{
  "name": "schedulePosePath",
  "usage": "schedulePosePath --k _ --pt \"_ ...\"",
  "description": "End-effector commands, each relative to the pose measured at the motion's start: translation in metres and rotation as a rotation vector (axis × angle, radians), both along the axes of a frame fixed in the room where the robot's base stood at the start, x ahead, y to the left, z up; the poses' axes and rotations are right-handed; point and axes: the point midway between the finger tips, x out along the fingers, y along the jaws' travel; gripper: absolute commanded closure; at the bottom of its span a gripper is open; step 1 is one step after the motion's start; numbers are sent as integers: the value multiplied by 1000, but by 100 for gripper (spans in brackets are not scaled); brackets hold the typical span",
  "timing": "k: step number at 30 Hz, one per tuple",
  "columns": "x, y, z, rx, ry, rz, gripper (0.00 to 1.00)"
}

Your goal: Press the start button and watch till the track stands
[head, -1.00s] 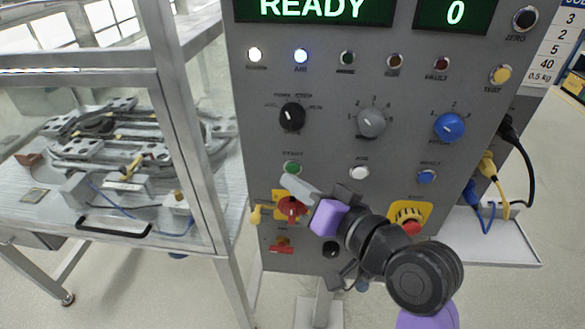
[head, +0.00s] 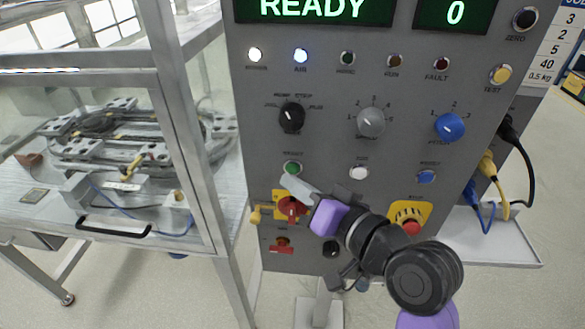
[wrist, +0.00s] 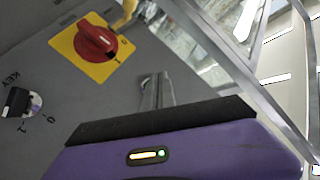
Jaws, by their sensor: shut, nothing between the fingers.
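The green start button (head: 292,168) sits on the grey control panel (head: 330,140). My gripper (head: 286,180) is shut and empty, its fingertips just below the button in the head view. I cannot tell whether they touch it. In the wrist view the shut fingers (wrist: 151,88) point at the panel, and the button is not seen. The display (head: 315,9) reads READY and the counter (head: 455,12) reads 0. The ring track (head: 125,145) lies behind clear guarding at left.
A red rotary switch (head: 291,208) on a yellow plate is right below my fingers. A red stop button (head: 411,226) on yellow is right of my wrist. A metal guard frame (head: 190,140) stands close at left. Cables (head: 490,175) hang at right.

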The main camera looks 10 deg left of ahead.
Motion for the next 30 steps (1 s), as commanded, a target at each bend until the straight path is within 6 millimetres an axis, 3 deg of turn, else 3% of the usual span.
schedulePosePath --k 30 --pt "9 0 0 0 0 0 100"
